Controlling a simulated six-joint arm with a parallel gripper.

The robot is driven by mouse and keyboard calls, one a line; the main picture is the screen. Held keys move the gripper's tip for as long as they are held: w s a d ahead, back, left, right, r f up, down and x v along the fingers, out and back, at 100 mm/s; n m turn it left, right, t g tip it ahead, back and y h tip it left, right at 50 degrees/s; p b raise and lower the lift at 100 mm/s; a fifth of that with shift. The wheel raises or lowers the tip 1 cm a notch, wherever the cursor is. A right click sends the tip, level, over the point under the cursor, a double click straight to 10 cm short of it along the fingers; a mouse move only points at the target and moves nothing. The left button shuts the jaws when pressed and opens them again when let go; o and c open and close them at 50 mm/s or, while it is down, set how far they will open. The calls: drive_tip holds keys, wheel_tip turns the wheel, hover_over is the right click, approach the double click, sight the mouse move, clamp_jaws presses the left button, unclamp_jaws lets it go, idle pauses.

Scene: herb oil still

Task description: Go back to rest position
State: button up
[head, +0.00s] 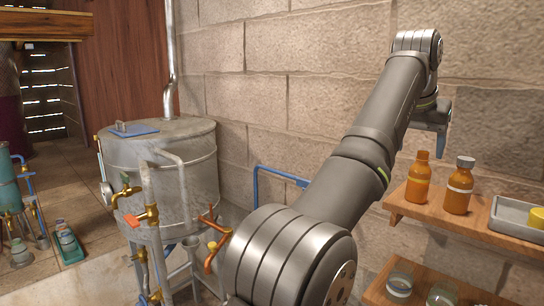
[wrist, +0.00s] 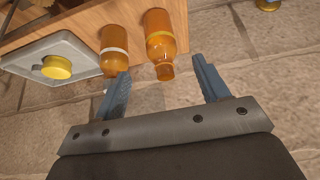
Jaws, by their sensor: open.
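My gripper (wrist: 160,65) is open, with its two blue-grey fingers spread and nothing held between them. In the head view the gripper (head: 438,116) hangs from the raised arm's end above the wooden shelf, partly hidden by the arm. Two amber bottles stand below it on the shelf, apart from the fingers. The left bottle (head: 418,180) has an orange top; the right bottle (head: 460,186) has a grey cap. In the wrist view, the yellow-banded bottle (wrist: 160,36) shows beyond the gap between the fingers, and the white-banded bottle (wrist: 114,45) is left of it.
A grey tray (head: 508,217) with a yellow item (head: 538,216) sits right of the bottles. Glass jars (head: 400,281) are on the lower shelf. A metal still (head: 160,175) with brass taps and pipes stands left of my arm.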

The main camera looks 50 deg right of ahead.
sight(422, 153)
drive_tip(key=x, duration=1)
drive_tip(key=shift+d+f, duration=0.1)
drive_tip(key=shift+f, duration=0.15)
drive_tip(key=shift+r, duration=0.75)
drive_tip(key=shift+f, duration=0.15)
drive_tip(key=shift+f, duration=0.55)
drive_tip(key=v, duration=1.2)
drive_tip(key=x, duration=1.2)
drive_tip(key=shift+r, duration=2.5)
